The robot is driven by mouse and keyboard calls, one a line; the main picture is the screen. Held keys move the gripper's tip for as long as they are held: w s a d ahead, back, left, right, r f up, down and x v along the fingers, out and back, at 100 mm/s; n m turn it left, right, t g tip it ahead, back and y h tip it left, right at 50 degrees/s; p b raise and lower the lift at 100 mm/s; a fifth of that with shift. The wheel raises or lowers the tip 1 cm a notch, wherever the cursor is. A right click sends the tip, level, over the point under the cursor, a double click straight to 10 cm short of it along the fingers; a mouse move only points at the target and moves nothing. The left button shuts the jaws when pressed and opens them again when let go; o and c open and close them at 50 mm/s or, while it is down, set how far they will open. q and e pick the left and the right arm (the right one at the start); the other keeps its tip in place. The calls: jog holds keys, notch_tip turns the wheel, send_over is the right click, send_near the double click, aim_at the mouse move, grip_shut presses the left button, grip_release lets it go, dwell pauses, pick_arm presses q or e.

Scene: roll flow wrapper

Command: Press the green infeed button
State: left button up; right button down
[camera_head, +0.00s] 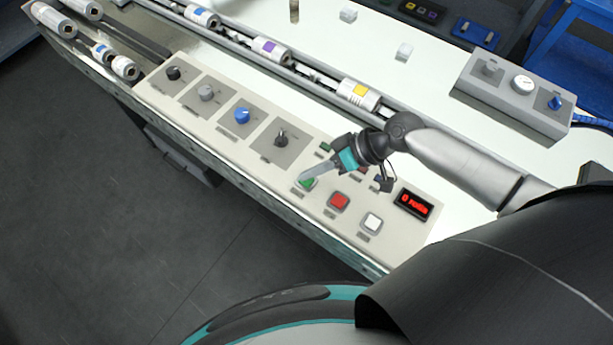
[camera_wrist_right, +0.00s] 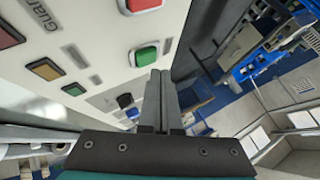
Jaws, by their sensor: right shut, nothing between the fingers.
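The green button (camera_head: 308,182) is a square one in the front row of the cream control panel (camera_head: 262,180), left of a red button (camera_head: 339,201) and a white button (camera_head: 371,222). My right gripper (camera_head: 306,179) is shut and empty, its fingertips right at the green button and partly covering it. In the right wrist view, the green button (camera_wrist_right: 146,56) shows just beyond the closed fingertips (camera_wrist_right: 161,74). I cannot tell whether they touch it. My left gripper is not in view.
More small buttons sit behind my right wrist, partly hidden. A red digital display (camera_head: 414,204) is on the panel's right. Knobs, including a blue one (camera_head: 242,115), fill its left part. Rollers, one with a yellow label (camera_head: 358,93), lie behind.

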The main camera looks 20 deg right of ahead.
jog(key=shift+f, duration=0.1)
jog(key=shift+f+b, duration=0.35)
